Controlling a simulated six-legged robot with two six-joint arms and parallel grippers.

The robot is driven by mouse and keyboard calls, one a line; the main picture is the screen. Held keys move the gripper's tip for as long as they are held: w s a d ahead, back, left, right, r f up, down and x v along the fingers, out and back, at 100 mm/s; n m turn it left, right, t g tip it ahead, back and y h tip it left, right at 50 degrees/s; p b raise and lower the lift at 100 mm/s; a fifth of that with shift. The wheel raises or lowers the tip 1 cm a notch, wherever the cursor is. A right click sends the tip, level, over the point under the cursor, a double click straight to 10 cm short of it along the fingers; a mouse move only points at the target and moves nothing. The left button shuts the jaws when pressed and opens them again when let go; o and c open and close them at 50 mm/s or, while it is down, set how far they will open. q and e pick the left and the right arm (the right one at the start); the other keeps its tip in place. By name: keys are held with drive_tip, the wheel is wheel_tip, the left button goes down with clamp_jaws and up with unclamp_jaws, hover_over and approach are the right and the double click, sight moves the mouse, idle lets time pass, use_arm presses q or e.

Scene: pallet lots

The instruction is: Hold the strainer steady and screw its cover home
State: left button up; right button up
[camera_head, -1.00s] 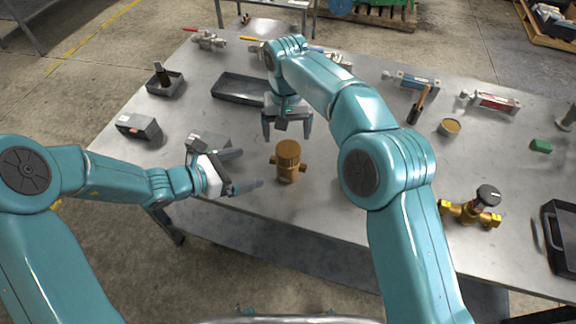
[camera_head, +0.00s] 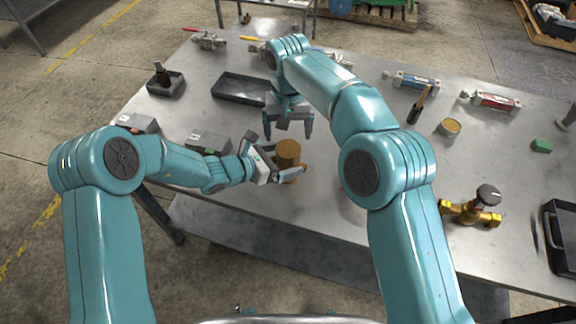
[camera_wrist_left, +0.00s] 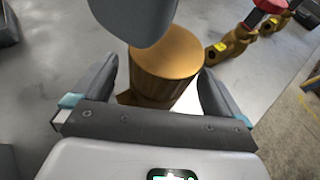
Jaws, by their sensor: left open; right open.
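The strainer is a brass body with a round brass cover (camera_head: 288,150) on top, upright on the metal table. In the left wrist view the cover (camera_wrist_left: 168,55) stands between my left gripper's fingers (camera_wrist_left: 165,95). My left gripper (camera_head: 284,161) is open around the strainer, one finger on each side; whether either touches it I cannot tell. Most of the lower body is hidden by this gripper in the head view. My right gripper (camera_head: 288,128) is open and empty, pointing down just behind and above the strainer.
A black tray (camera_head: 241,89) lies behind to the left, and grey boxes (camera_head: 208,142) stand left. A brass valve (camera_head: 470,212) with a dark knob is at the right. A tin (camera_head: 450,127) and a hammer (camera_head: 417,106) lie farther back. The table right of the strainer is partly clear.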

sight(288, 148)
use_arm(q)
drive_tip(key=shift+d, duration=0.1)
drive_tip(key=c, duration=1.2)
use_arm(e)
drive_tip(key=shift+d, duration=0.1)
use_arm(q)
drive_tip(key=c, duration=0.5)
use_arm(e)
drive_tip(key=shift+c, duration=0.3)
use_arm(q)
clamp_jaws()
use_arm(e)
drive_tip(key=shift+c, duration=0.7)
drive_tip(key=n, duration=0.9)
drive_tip(key=shift+f, duration=4)
